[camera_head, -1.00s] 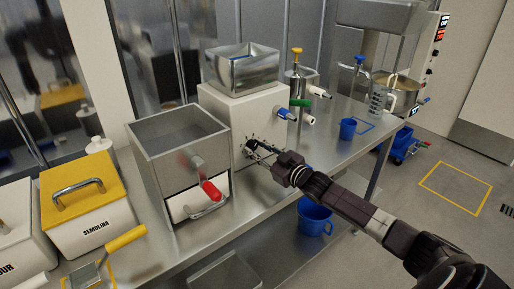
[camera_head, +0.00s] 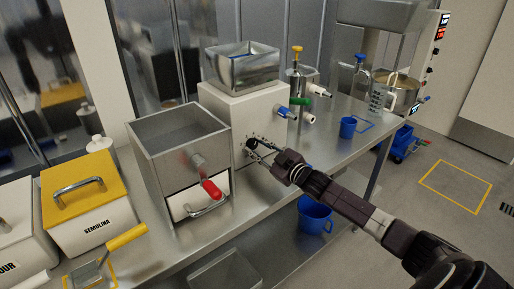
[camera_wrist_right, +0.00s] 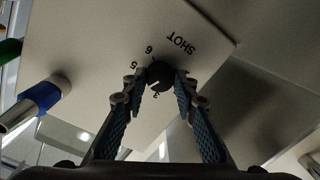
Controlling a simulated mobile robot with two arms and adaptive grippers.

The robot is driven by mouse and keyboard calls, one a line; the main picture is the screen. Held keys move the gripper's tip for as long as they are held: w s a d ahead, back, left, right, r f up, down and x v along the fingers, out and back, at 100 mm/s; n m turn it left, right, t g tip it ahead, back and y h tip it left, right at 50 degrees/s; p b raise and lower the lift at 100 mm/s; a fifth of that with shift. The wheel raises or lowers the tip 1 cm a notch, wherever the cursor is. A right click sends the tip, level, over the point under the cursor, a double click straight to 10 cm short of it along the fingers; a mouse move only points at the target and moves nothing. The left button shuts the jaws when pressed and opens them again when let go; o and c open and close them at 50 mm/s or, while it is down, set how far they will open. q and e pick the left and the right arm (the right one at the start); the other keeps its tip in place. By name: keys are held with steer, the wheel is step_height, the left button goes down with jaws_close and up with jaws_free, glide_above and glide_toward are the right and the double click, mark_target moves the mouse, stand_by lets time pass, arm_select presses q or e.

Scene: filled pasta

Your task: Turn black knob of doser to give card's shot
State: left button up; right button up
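The doser is a white box (camera_head: 240,115) with a steel hopper (camera_head: 241,68) on top, standing on the steel bench. Its black knob (camera_wrist_right: 160,75) is on the front panel, beside the numbers and the word SHOT, with a small light mark on its face; I cannot read its setting exactly. The knob also shows in the head view (camera_head: 252,143). My right gripper (camera_wrist_right: 160,82) is open, with its fingertips on either side of the knob and a small gap showing. In the head view my right gripper (camera_head: 257,150) reaches the panel from the right. My left gripper is out of view.
A steel bin with a red-handled lever (camera_head: 211,189) stands left of the doser. A blue-tipped spout (camera_head: 286,112) sticks out above the knob at right.

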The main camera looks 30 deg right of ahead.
steer(key=o, duration=0.4)
steer(key=shift+s+f, duration=0.1)
steer(key=shift+s, duration=0.35)
steer(key=s, duration=0.3)
steer(key=s+d, duration=0.1)
steer(key=s, duration=0.7)
steer(key=shift+d+r, duration=0.2)
steer(key=shift+r, duration=0.1)
steer(key=shift+s+f, duration=0.1)
